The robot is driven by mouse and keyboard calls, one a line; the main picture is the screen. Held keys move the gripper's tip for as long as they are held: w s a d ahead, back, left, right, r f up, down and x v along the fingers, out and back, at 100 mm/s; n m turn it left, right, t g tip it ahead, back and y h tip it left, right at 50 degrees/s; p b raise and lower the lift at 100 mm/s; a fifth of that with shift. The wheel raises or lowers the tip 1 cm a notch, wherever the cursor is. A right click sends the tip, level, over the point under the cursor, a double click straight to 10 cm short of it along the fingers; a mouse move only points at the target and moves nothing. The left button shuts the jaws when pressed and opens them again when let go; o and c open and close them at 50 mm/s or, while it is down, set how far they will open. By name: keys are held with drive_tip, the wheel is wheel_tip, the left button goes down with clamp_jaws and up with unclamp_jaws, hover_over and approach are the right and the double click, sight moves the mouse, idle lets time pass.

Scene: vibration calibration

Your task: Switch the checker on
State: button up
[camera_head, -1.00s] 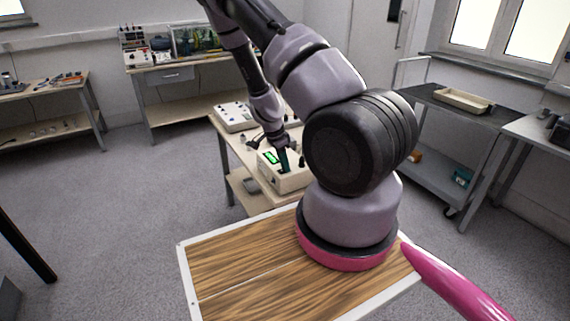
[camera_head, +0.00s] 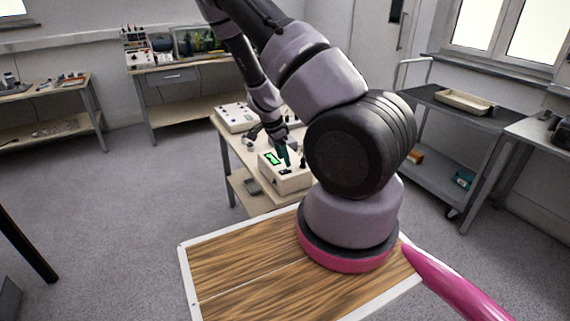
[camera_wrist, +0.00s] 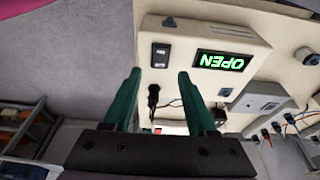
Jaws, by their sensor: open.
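The checker (camera_head: 292,184) is a cream box on the workbench in the middle of the head view. In the head view my gripper (camera_head: 286,164) is just above the checker's top, near the dark switch.
A black plug with a lead (camera_wrist: 153,95) shows between the fingers. Another cream instrument (camera_head: 236,117) stands farther back on the same bench. A grey box (camera_wrist: 260,97) and cables lie close to the checker. A trolley with a tray (camera_head: 466,101) stands at right.

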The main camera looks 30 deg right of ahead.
drive_tip(key=v, duration=0.7)
idle(0.3)
drive_tip(key=s+a+r+n+t+y, duration=0.1)
drive_tip(key=s+a+r+n+y, duration=0.3)
drive_tip(key=r, duration=0.6)
drive_tip(key=a+r+n+t+y, duration=0.2)
drive_tip(key=a+r, duration=0.4)
drive_tip(key=r, duration=0.4)
drive_tip(key=s+a+r+n+t+h, duration=0.1)
drive_tip(key=s+r+n+t, duration=0.3)
drive_tip(key=s+r, duration=1.1)
wheel_tip(320, 180, up, 2)
drive_tip(key=n, duration=0.3)
drive_tip(key=shift+s+a, duration=0.2)
drive_tip(key=shift+s, duration=0.05)
